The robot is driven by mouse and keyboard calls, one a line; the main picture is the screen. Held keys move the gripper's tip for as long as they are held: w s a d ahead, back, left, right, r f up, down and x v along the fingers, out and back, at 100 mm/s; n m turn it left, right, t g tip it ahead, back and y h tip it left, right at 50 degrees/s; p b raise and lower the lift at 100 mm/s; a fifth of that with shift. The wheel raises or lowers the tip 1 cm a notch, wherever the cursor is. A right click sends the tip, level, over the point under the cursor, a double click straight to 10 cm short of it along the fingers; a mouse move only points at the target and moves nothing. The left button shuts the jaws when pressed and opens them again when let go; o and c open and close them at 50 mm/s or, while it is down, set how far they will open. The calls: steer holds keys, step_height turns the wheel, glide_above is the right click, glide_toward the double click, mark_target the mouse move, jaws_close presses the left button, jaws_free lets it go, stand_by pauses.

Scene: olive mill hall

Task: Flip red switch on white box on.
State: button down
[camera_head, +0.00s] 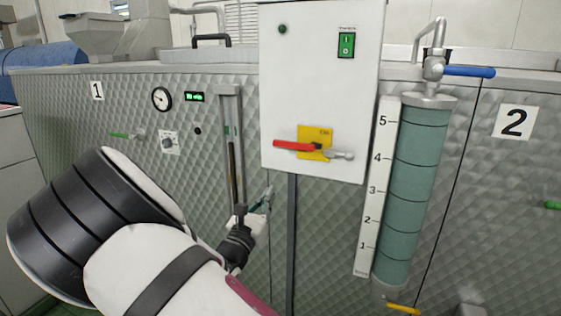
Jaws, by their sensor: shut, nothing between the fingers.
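The white box (318,75) is mounted on the quilted metal front, at the middle top. Low on it is a yellow plate (316,138) carrying the red switch (291,146). The switch handle lies about horizontal, its red end pointing left; a grey metal piece sticks out to the right of the plate. My gripper (268,194) is shut and empty. In the picture it is below and left of the red switch, just under the box's lower left corner, and does not appear to touch it. My arm comes in from the lower left.
A green I/O switch (346,45) and a small dark green button (282,29) are higher on the box. A grey conduit (292,240) runs down below it. A tall scaled cylinder (411,190) stands right, with a blue-handled valve (468,71). A vertical gauge (229,130) is left.

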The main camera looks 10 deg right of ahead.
mark_target(297, 144)
steer(key=shift+d, duration=0.1)
steer(key=x, duration=0.3)
steer(key=r+x, duration=0.1)
steer(key=x, duration=0.3)
steer(key=r+b+x, duration=0.1)
steer(key=x, duration=0.2)
steer(key=shift+s+r, duration=0.1)
steer(key=shift+r, duration=0.95)
